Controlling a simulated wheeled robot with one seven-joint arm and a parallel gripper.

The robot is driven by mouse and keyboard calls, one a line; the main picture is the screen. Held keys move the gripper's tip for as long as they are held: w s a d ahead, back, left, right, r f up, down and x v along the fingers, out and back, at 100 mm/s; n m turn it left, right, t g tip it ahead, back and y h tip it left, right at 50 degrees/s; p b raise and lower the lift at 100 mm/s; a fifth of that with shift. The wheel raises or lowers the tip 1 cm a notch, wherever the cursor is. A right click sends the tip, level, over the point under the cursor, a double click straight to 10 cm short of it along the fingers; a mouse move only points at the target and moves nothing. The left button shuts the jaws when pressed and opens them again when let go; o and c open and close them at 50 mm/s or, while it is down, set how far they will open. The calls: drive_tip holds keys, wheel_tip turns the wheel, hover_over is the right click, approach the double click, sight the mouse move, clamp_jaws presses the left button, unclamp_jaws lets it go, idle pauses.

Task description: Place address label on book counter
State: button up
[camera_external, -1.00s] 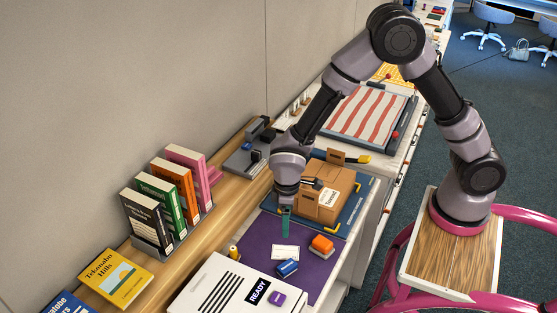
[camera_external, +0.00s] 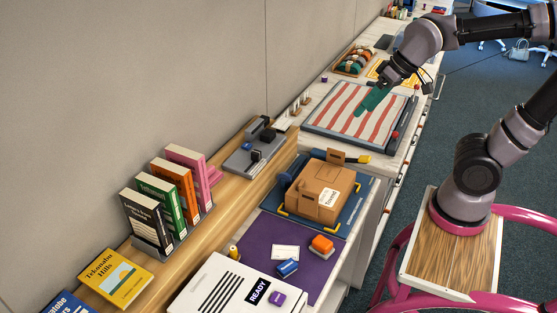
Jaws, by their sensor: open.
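A small white card (camera_external: 285,252), which looks like the address label, lies flat on the purple mat (camera_external: 262,231); its print is too small to read. The wooden counter (camera_external: 210,227) with several upright books runs along the wall to its left. My gripper (camera_external: 367,104), with teal fingers, is open and appears empty. It is over the red-and-white striped board (camera_external: 345,112), well beyond the mat and far from the card. I cannot tell how high it is above the board.
A cardboard box (camera_external: 318,192) with a white label stands on a blue mat behind the purple one. Blue (camera_external: 287,267) and orange (camera_external: 321,244) blocks lie beside the card. A yellow book (camera_external: 115,278) lies on the counter.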

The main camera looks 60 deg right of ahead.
drive_tip(key=shift+o, duration=0.4)
drive_tip(key=s+d+r+m+t, duration=0.1)
drive_tip(key=s+r, duration=0.1)
drive_tip(key=s, duration=0.3)
drive_tip(key=shift+s+d+r+t, duration=0.15)
drive_tip(key=shift+s+d+t, duration=0.15)
drive_tip(key=shift+s, duration=0.1)
drive_tip(key=m+g+h, duration=0.2)
drive_tip(key=m+g, duration=0.5)
drive_tip(key=m, duration=2.1)
hover_over(285, 252)
wheel_tip(285, 252, down, 36)
wheel_tip(285, 252, down, 11)
drive_tip(key=shift+f, duration=0.15)
